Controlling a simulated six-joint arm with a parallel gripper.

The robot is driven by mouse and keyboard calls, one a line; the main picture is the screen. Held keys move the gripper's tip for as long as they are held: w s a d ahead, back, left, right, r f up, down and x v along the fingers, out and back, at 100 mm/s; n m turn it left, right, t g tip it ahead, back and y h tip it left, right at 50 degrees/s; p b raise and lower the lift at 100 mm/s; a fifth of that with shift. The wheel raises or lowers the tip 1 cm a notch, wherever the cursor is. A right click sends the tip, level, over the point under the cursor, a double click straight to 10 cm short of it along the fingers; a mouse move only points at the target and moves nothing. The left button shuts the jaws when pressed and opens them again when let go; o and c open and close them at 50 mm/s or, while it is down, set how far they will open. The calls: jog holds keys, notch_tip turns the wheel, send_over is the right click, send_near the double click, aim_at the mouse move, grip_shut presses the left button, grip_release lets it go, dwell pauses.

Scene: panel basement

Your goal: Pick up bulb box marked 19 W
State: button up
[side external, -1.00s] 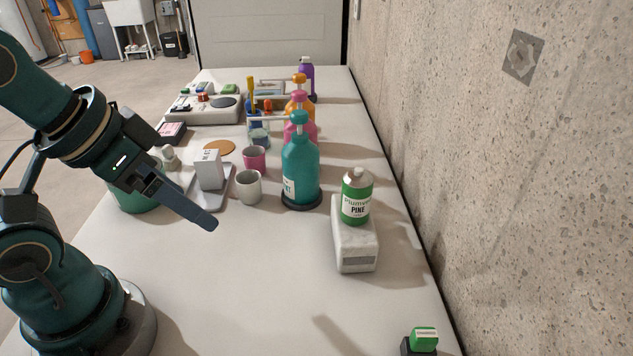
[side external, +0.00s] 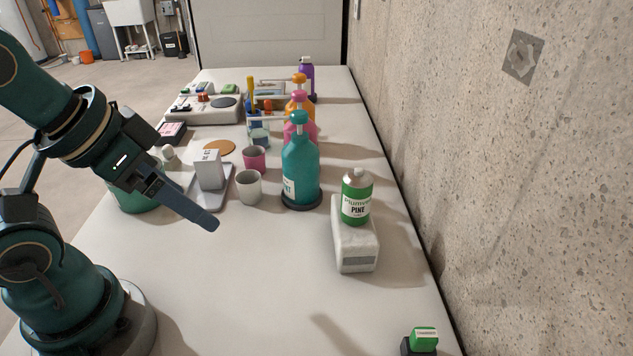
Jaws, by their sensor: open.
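A small white box (side external: 208,171) with dark print on its top stands upright on a grey tray (side external: 226,188) at left centre. The print is too small to read surely, so I cannot tell if it says 19 W. My gripper (side external: 204,219) is in front of the tray, nearer the camera, pointing down to the right. It is open with nothing seen between its fingers; one finger hides most of the other. The gripper and wrist cover part of the tray's left side.
A grey cup (side external: 248,188), a pink cup (side external: 254,160) and a teal pump bottle (side external: 300,172) stand right of the tray. A green container (side external: 135,199) is behind my wrist. The front middle table is clear.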

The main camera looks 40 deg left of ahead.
jog(key=shift+r, duration=0.1)
notch_tip(320, 180, up, 5)
jog(key=m+t+y, duration=0.3)
jog(key=m+y, duration=0.7)
jog(key=m, duration=1.6)
send_over(206, 169)
jog(key=shift+m+t, duration=0.3)
notch_tip(206, 169, down, 18)
jog(key=shift+w+a+f, duration=0.1)
jog(key=shift+w, duration=0.05)
jog(key=shift+x, duration=2.55)
